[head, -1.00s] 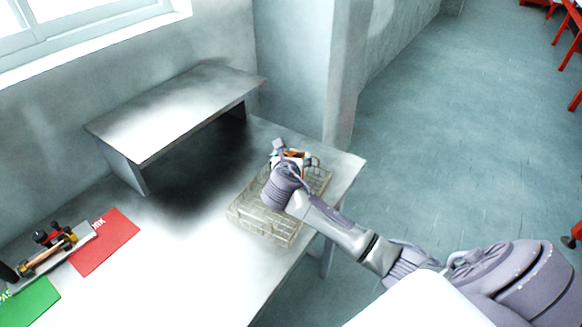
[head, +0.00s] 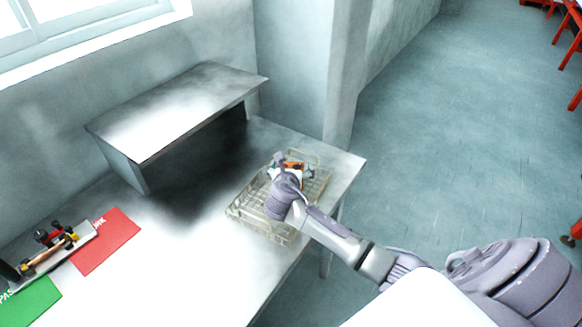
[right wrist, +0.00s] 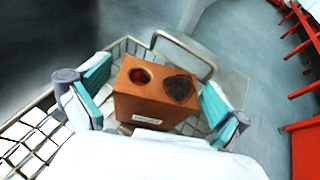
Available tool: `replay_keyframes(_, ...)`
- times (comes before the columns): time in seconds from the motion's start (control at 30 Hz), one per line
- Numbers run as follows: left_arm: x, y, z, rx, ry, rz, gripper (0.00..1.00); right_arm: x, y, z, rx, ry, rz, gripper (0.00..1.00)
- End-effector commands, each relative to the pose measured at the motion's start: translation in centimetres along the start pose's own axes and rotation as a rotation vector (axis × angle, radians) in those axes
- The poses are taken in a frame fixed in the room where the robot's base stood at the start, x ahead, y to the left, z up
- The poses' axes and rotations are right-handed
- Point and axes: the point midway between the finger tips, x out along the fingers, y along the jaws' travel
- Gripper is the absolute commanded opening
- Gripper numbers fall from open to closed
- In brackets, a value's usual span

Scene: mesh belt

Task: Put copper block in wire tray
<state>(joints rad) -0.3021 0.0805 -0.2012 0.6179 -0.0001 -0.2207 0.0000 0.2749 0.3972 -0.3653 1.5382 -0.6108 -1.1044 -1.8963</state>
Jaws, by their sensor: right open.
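The copper block (right wrist: 150,107) is an orange-brown box with two dark round marks on top and a white label on its side. In the right wrist view it sits inside the wire tray (right wrist: 30,127), a pale mesh basket with a raised handle. My right gripper (head: 291,172) is open over the tray, its teal-padded fingers on either side of the block with gaps visible. In the head view the block (head: 292,165) shows only partly, behind my gripper. The tray (head: 262,226) rests near the table's right end. My left gripper is out of view.
A raised metal shelf (head: 180,107) stands at the back of the table. Red (head: 106,243) and green (head: 32,303) mats and a tray holding tools (head: 55,252) lie at the left. The table's middle is clear. A wall corner stands behind the tray.

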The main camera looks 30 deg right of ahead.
Motion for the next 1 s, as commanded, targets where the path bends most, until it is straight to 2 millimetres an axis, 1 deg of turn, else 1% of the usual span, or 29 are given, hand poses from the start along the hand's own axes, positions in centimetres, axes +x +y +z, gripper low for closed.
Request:
replay_keyframes(0.17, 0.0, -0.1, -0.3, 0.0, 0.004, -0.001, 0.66, -0.2, 0.0, 0.1, 0.0, 0.0, 0.001, 1.0)
replay_keyframes(0.27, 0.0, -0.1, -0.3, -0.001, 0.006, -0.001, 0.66, -1.2, 0.1, 0.1, 0.0, -0.001, 0.002, 1.0)
replay_keyframes(0.37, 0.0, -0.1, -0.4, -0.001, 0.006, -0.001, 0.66, -3.0, 0.0, 0.1, 0.001, -0.001, 0.003, 1.0)
replay_keyframes(0.6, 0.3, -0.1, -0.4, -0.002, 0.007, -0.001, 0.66, -8.2, 0.1, 0.1, 0.002, -0.001, 0.004, 1.0)
replay_keyframes(0.7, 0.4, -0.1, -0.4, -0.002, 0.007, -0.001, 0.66, -10.0, 0.1, 0.1, 0.001, 0.0, 0.002, 1.0)
replay_keyframes(0.83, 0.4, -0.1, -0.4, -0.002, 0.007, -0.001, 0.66, -11.4, 0.1, 0.2, 0.002, -0.001, 0.002, 1.0)
replay_keyframes(1.0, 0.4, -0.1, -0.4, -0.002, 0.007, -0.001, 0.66, -12.1, 0.0, 0.2, 0.001, -0.001, -0.001, 1.0)
